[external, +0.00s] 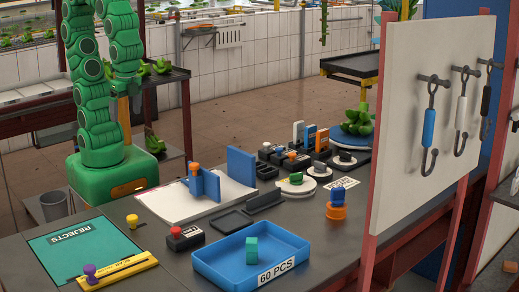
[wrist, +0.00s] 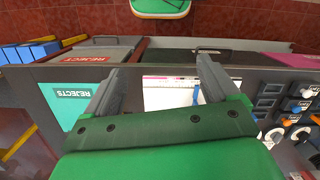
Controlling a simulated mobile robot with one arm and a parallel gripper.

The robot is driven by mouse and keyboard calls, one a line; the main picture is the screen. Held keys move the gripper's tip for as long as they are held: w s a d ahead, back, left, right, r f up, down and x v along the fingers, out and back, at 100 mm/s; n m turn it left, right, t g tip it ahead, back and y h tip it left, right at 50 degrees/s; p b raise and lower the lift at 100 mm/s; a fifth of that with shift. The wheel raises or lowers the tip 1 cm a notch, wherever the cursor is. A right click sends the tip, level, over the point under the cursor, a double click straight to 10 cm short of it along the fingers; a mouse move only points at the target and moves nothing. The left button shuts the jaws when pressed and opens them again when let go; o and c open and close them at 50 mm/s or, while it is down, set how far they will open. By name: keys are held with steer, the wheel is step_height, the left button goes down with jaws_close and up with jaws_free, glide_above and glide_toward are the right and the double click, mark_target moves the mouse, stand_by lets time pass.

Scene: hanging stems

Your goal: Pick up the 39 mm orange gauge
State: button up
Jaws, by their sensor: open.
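Several orange pieces show, and I cannot read a size on any, so I cannot tell which is the 39 mm gauge. An upright orange block (external: 310,133) stands among white and blue ones at the back of the bench. An orange round piece (external: 336,211) with a blue part on top stands right of the blue tray. A small orange-topped piece (external: 194,168) is at the blue angled fixture (external: 206,186). My gripper (wrist: 158,68) is open and empty, high above the bench, with no piece between its fingers. In the external view it is not clearly visible beside my green arm.
A blue tray (external: 215,268) holding a green block (external: 251,250) is at the front. A teal REJECTS mat (external: 60,250) lies at left, beside a yellow bar (external: 118,272). Dark holders and round pieces crowd the back right. A white tool panel (external: 410,120) rises at right.

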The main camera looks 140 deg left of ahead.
steer(key=w+a+r+n, duration=0.2)
steer(key=w+a+n, duration=0.25)
steer(key=w, duration=0.45)
steer(key=w+a+r+n, duration=0.2)
steer(key=w+a+n, duration=0.25)
steer(key=w, duration=0.45)
steer(key=w+a+n+t, duration=0.1)
steer(key=w+a+n, duration=0.85)
steer(key=a, duration=0.65)
steer(key=n, duration=1.5)
glide_above(323, 130)
steer(key=d, duration=0.1)
steer(key=shift+t, duration=0.4)
steer(key=f, duration=1.2)
steer(key=shift+w+d+f, duration=0.2)
steer(key=shift+w+f, duration=0.15)
steer(key=shift+f, duration=0.05)
steer(key=shift+s+a+f, duration=0.2)
steer(key=shift+a+f, duration=0.1)
steer(key=shift+f, duration=1.05)
steer(key=shift+s+a+f, duration=0.1)
steer(key=shift+a+f, duration=0.15)
steer(key=shift+f, duration=0.85)
steer(key=shift+s+a+f, duration=0.1)
steer(key=shift+a+f, duration=0.1)
steer(key=shift+f, duration=0.9)
steer(key=shift+w+f, duration=0.1)
steer(key=shift+f, duration=0.35)
steer(key=c, duration=1.1)
